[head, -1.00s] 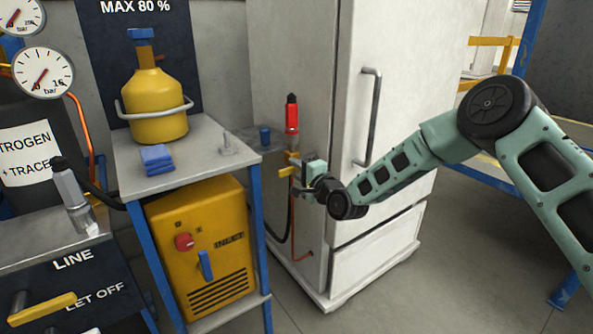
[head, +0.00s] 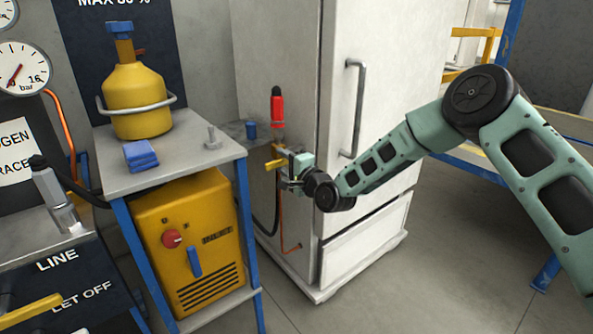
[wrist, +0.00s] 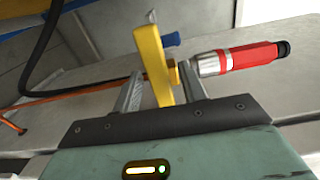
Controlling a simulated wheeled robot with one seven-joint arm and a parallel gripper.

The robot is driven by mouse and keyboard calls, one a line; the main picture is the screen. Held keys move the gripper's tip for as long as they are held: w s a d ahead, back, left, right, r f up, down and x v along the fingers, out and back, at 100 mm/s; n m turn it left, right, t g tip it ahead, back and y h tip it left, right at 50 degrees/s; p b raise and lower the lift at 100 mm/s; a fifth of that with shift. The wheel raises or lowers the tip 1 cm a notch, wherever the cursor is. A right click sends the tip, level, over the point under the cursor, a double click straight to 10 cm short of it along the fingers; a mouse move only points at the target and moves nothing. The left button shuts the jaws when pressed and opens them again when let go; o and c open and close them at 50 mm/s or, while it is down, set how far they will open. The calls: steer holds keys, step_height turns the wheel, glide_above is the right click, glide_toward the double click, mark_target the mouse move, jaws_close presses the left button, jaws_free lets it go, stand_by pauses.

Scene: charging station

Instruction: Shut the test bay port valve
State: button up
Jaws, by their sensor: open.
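The port valve has a yellow lever (head: 275,164) on the side of the white fridge-like cabinet, below an upright red-handled fitting (head: 277,108). In the wrist view the yellow lever (wrist: 154,62) stands between my two fingers, and the red fitting (wrist: 240,58) lies just right of them. My gripper (head: 288,181) is at the valve; in the wrist view my gripper (wrist: 161,78) is open around the lever, with a gap showing at the left finger. Whether the right finger touches the lever I cannot tell. The valve body is partly hidden behind the lever and fingers.
A black hose and copper pipe run below the valve. Open floor lies at front right.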

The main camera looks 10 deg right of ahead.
steer(key=p+v, duration=0.1)
steer(key=v, duration=1.6)
steer(key=shift+p, duration=0.35)
steer(key=shift+a, duration=0.1)
steer(key=s+a+n+g+h, duration=0.2)
steer(key=s+a+n+g, duration=0.55)
steer(key=s+n, duration=0.35)
steer(key=s+d+r+n+g+h, duration=0.2)
steer(key=s+d+n+g, duration=0.1)
steer(key=s, duration=0.5)
steer(key=s+d+r+n+g+h, duration=0.2)
steer(key=s+r+n+h, duration=0.1)
steer(key=s, duration=0.6)
steer(key=s+d+r+n+g+h, duration=0.2)
steer(key=s+d+g, duration=0.1)
steer(key=s, duration=0.5)
step_height(320, 180, up, 22)
steer(key=p, duration=2.2)
steer(key=shift+s+d+r, duration=0.2)
